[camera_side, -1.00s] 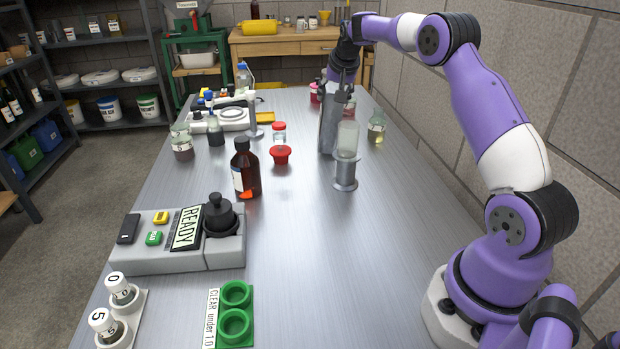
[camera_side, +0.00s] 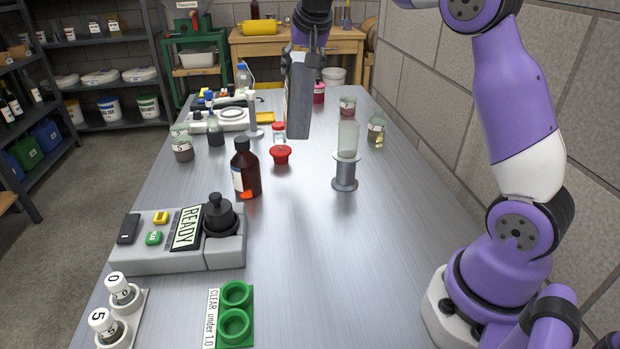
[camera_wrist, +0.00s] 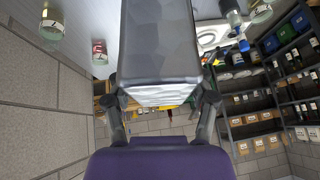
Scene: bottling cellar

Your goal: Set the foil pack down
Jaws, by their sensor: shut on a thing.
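The foil pack (camera_side: 299,100) is a tall silver-grey pouch. My gripper (camera_side: 308,50) is shut on its upper end and holds it hanging nearly upright above the far part of the steel table. In the wrist view the pack (camera_wrist: 160,45) fills the upper middle, between the two fingers of my gripper (camera_wrist: 162,98). The pack's lower end looks clear of the table top (camera_side: 300,240), though the exact height is hard to tell. Part of the pack's top is hidden by the fingers.
Right of the pack stand a clear cylinder on a metal base (camera_side: 345,175) and a small jar (camera_side: 376,130). A grey meter (camera_side: 190,255) sits nearer.

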